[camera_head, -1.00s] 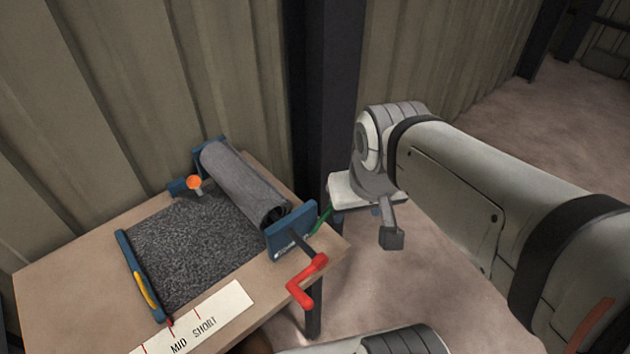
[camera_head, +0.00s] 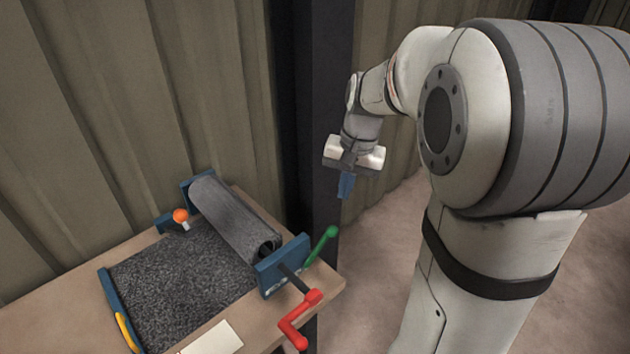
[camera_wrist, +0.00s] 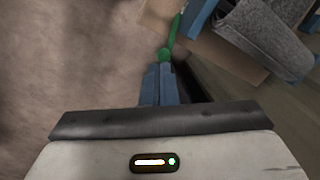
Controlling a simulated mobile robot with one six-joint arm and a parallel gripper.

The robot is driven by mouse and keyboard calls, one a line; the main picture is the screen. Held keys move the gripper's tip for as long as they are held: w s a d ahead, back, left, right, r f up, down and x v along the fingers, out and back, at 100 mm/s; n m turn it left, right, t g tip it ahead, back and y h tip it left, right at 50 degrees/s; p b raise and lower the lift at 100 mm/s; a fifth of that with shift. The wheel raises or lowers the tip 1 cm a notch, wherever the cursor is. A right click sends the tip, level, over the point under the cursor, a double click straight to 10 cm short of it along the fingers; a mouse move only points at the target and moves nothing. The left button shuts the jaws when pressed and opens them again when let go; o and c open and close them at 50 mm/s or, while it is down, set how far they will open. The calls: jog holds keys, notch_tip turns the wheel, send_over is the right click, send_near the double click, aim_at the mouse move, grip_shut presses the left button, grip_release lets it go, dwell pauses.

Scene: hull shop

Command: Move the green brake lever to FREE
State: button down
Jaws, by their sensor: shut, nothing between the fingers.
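The green brake lever (camera_head: 321,246) sticks up and to the right from the blue end bracket (camera_head: 283,265) of the roller stand, with a round knob at its top. My gripper (camera_head: 344,190) is above and slightly right of the knob, apart from it in the head view. Its blue fingers are shut and empty. In the wrist view the green lever (camera_wrist: 173,33) lies just beyond the shut fingertips (camera_wrist: 160,68). The FREE marking cannot be read; small marks on the bracket are too small to tell.
A grey roll (camera_head: 235,218) lies on the wooden table (camera_head: 50,292), with dark matting (camera_head: 180,285) spread before it. A red crank (camera_head: 298,318) juts out close to the lever. An orange knob (camera_head: 180,215) is at the back. A dark post (camera_head: 310,110) stands behind.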

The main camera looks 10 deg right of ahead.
jog(key=w+d+f+m+g+y+b, duration=0.1)
jog(key=w+d+f+m, duration=0.1)
jog(key=w+d+f, duration=0.2)
jog(key=w+d+f+m+y+b, duration=0.1)
jog(key=w+d+f+m, duration=0.1)
jog(key=w+d+f, duration=0.2)
jog(key=w+f, duration=0.3)
jog(key=f, duration=0.2)
jog(key=shift+w+m+g, duration=0.3)
jog(key=shift+m+g, duration=0.1)
jog(key=shift+a+f, duration=0.1)
jog(key=shift+f, duration=0.1)
jog(key=s+a+f+p, duration=0.2)
jog(key=s+a+f, duration=0.1)
jog(key=a+f, duration=0.2)
jog(key=shift+p+x, duration=0.35)
jog(key=shift+x, duration=0.55)
jog(key=shift+s, duration=0.1)
jog(key=shift+d, duration=0.15)
